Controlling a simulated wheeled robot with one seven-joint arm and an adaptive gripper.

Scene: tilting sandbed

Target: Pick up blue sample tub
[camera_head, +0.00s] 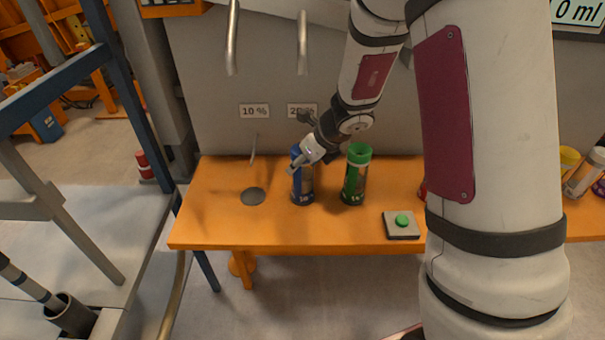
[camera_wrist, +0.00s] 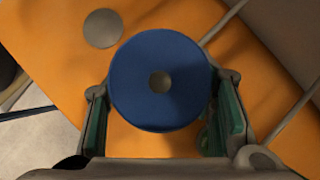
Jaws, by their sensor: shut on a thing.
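The blue sample tub (camera_head: 303,187) stands upright on the orange bench, below the "20 %" label. In the wrist view its round blue top (camera_wrist: 160,80) with a grey centre sits between the two green-padded fingers. My gripper (camera_head: 303,162) reaches it from the upper right and is shut on it near its top. In the wrist view the gripper (camera_wrist: 165,125) has one finger on each side of the tub. The tub's base seems to be on the bench, but I cannot tell whether it is just clear of it.
A green tub (camera_head: 355,176) stands close to the right. A green button on a grey plate (camera_head: 402,222) lies near the front edge of the orange bench (camera_head: 215,225). A grey disc (camera_head: 253,196) is to the left. Metal pipes (camera_head: 303,45) hang above. More tubs stand far right.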

